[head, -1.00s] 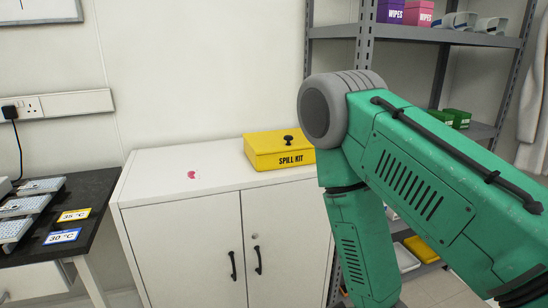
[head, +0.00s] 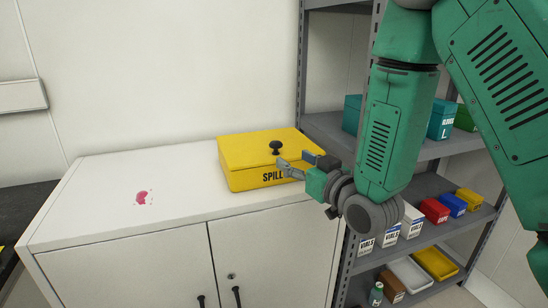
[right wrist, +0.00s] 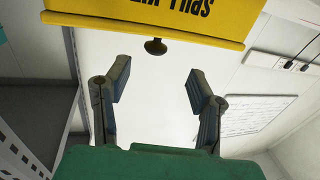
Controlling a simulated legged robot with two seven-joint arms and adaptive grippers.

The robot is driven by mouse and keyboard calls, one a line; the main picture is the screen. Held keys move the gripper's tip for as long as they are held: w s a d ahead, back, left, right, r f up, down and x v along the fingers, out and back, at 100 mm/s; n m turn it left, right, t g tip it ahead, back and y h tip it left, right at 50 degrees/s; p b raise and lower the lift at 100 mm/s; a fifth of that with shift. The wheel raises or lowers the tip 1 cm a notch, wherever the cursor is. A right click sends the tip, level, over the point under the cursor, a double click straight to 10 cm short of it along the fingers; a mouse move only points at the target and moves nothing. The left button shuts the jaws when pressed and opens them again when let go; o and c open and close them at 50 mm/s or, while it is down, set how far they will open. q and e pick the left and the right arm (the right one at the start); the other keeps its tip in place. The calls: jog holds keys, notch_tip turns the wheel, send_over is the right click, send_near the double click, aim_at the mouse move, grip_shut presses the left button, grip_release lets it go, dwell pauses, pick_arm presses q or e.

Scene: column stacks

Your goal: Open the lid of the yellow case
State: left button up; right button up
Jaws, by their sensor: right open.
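The yellow case (head: 245,155), lettered "SPILL" on its front, sits on the white cabinet (head: 180,205) with its lid down. A black knob (head: 276,147) stands on the lid. My right gripper (head: 291,165) is just in front and to the right of the knob, over the case's front, and hides part of the lettering. In the right wrist view the case (right wrist: 150,22) shows upside down at the top, its knob (right wrist: 155,46) beyond the open, empty fingers (right wrist: 158,85) and roughly centred between them. My left gripper is out of view.
A pink stain (head: 142,197) marks the cabinet top left of the case; the rest of that top is clear. A grey metal shelf rack (head: 355,275) with boxes and trays stands close on the right. The wall (head: 170,70) is behind the case.

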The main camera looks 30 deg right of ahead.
aim_at(278, 148)
jog(key=w, duration=0.5)
jog(key=w+d, duration=0.1)
jog(key=w, duration=0.2)
jog(key=shift+d+f, duration=0.1)
jog(key=shift+f, duration=0.05)
jog(key=shift+w+b, duration=0.3)
jog(key=shift+w, duration=0.35)
jog(key=shift+a, duration=0.35)
jog(key=c, duration=1.1)
jog(key=shift+d, duration=0.15)
grip_shut()
